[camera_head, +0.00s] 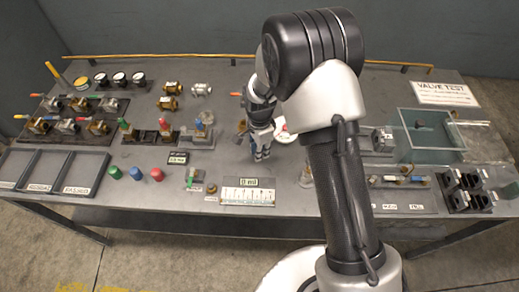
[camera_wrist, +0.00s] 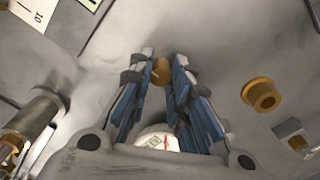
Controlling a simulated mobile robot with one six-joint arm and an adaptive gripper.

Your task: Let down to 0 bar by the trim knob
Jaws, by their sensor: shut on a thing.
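My gripper (camera_head: 261,155) reaches down to the bench near its middle in the head view. In the wrist view my gripper (camera_wrist: 161,75) has its blue-padded fingers shut on a small brass knob (camera_wrist: 160,70), taken to be the trim knob. The fingers hide its sides, and I cannot read any turn marking. A white gauge dial (camera_wrist: 158,140) with red and green marks shows partly between the finger bases. It also shows in the head view as a white round face (camera_head: 284,136) beside the gripper, partly covered by my arm. Its needle reading cannot be made out.
A brass ring-shaped fitting (camera_wrist: 262,95) stands right of the fingers. Green, blue and red buttons (camera_head: 135,174) and a ruled white plate (camera_head: 248,195) lie in front. Valves on racks (camera_head: 75,125) fill the left. A clear tank (camera_head: 432,150) stands right.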

